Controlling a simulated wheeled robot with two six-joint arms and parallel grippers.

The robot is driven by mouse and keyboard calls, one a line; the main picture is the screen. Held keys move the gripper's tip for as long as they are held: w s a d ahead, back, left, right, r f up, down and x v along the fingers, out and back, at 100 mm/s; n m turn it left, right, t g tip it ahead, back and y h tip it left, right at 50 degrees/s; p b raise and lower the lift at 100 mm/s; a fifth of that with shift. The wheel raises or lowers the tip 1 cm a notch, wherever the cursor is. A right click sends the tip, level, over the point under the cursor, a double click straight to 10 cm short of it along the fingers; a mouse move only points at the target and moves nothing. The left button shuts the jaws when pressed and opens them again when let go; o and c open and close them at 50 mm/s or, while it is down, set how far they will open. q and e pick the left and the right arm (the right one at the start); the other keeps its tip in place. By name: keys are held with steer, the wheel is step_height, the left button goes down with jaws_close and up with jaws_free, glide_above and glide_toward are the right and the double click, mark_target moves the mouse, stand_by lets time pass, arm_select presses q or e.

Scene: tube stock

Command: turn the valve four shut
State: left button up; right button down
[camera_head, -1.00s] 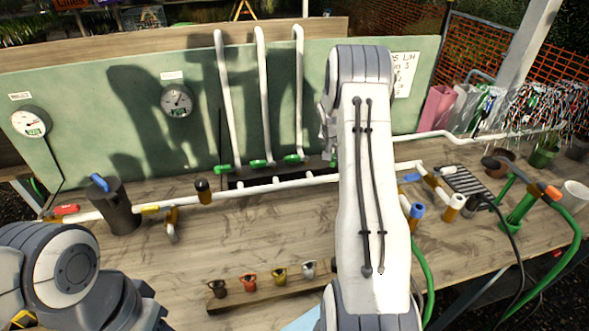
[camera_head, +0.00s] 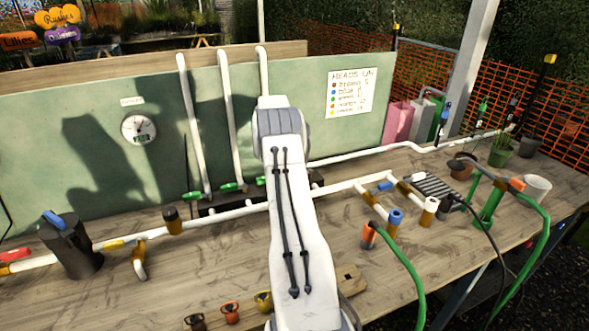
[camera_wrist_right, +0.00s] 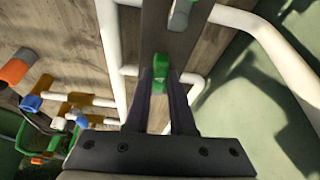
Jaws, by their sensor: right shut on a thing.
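My right gripper (camera_wrist_right: 160,100) is shut on a green valve handle (camera_wrist_right: 161,72) in the right wrist view, with a dark finger on each side of it. In the head view my right arm hides this gripper and the handle it holds. Two green valve handles (camera_head: 192,195) and (camera_head: 228,187) show left of my arm, at the feet of white upright pipes (camera_head: 193,120). A bit more green shows right at my arm's edge. No valve numbers are readable. My left gripper is not in view.
A pressure gauge (camera_head: 139,128) hangs on the green board (camera_head: 70,150). A black canister (camera_head: 70,245) stands on the bench at left. Blue-capped (camera_head: 395,218) and white-capped (camera_head: 428,210) pipe stubs, and a green hose (camera_head: 405,262), lie right of my arm.

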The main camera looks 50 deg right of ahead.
steer(key=shift+w+d+m, duration=0.1)
steer(key=shift+w+m, duration=0.05)
steer(key=shift+m, duration=0.35)
steer(key=c, duration=0.8)
jaws_free()
steer(key=shift+w, duration=0.1)
steer(key=shift+o, duration=0.2)
steer(key=v, duration=1)
steer(key=shift+w+r+b, duration=0.15)
steer(key=shift+r+b, duration=0.1)
steer(key=shift+b, duration=0.05)
steer(key=shift+d, duration=0.1)
